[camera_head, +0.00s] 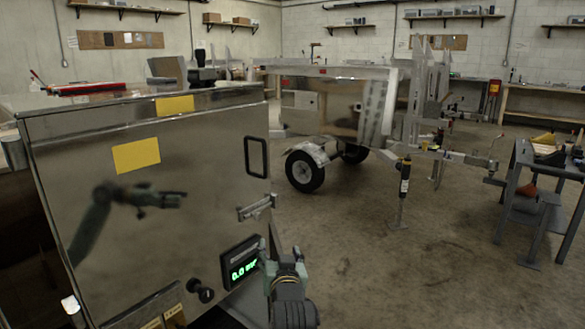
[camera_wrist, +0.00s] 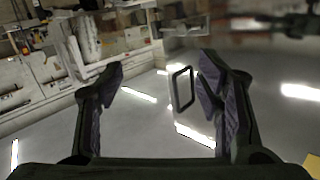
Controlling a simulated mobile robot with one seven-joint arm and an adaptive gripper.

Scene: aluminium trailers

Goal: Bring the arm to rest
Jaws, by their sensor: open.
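My gripper (camera_head: 268,256) is at the lower middle of the head view, in front of the right edge of a shiny metal cabinet (camera_head: 200,200). It partly covers the right end of a display (camera_head: 240,262) with green digits. In the wrist view my gripper (camera_wrist: 160,75) has its two dark fingers wide apart, with nothing between them. Behind the fingers, the black-framed handle (camera_wrist: 181,88) shows on a shiny metal face. I cannot tell whether my gripper touches the cabinet. A reflection of an arm shows in the cabinet's face.
The cabinet has a black handle (camera_head: 256,157), a latch (camera_head: 257,207) and a black knob (camera_head: 201,291). A trailer (camera_head: 335,105) stands behind on wheels. A dark table (camera_head: 545,170) is at the right. The concrete floor (camera_head: 420,260) between is clear.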

